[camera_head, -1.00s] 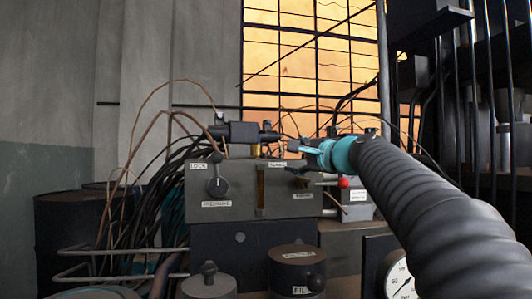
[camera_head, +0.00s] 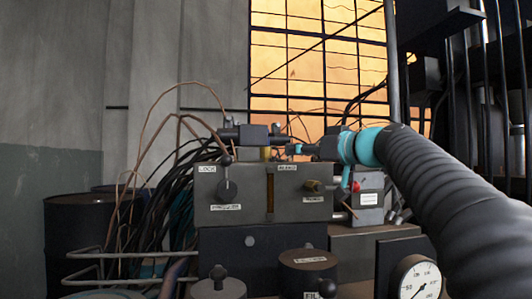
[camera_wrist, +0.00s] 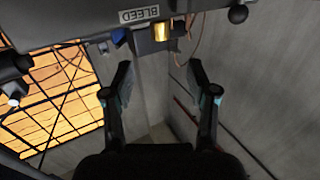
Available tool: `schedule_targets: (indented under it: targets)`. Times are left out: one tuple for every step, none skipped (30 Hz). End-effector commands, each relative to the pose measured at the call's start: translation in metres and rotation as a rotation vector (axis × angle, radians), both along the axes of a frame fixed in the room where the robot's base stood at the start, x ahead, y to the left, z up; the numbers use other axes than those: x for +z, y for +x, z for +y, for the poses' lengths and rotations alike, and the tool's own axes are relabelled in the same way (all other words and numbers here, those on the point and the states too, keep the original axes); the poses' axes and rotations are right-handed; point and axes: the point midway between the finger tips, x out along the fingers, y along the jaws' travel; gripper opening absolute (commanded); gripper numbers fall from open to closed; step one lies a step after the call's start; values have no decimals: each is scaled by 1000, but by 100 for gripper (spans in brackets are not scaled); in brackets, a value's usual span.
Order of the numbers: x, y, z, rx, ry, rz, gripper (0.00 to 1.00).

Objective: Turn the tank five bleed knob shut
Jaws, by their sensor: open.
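A grey control box (camera_head: 245,210) stands in the middle of the head view. A dark pointer knob (camera_head: 228,188) is on the left front face. My gripper (camera_head: 305,150) is above the box's top right edge, apart from the brass knob. In the wrist view my gripper (camera_wrist: 159,76) is open, with nothing between its fingers. A "BLEED" label (camera_wrist: 138,14) shows there at the top, with a brass piece (camera_wrist: 162,31) beyond the fingertips. I cannot match that piece to the head view.
A dark canister (camera_head: 308,268) and a pressure gauge (camera_head: 419,279) stand in front. A small box with a red knob (camera_head: 368,193) is at the right. Cables (camera_head: 165,205) and pipes crowd the left. A black ball-ended lever (camera_wrist: 238,14) is near the top right in the wrist view.

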Motion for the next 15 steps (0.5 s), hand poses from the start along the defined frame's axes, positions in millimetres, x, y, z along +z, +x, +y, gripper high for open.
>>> schedule_targets:
  targets:
    - [0,1,1,1,-8,-6,58]
    - [0,3,2,1,-11,-8,58]
    - [0,5,4,2,-11,-8,58]
    - [0,7,6,2,-11,-8,58]
    - [0,10,8,2,-11,-8,58]
    - [1,14,11,2,-11,-8,58]
    - [2,17,15,3,-10,-8,58]
    - [2,21,19,4,-11,-8,58]
    - [2,27,23,3,-10,-7,58]
    - [2,31,26,3,-10,-7,58]
    - [2,35,30,4,-10,-6,58]
    - [2,41,35,3,-10,-6,58]
    - [2,46,39,3,-10,-7,58]
    - [2,50,42,3,-9,-6,58]
    - [2,56,47,3,-10,-6,58]
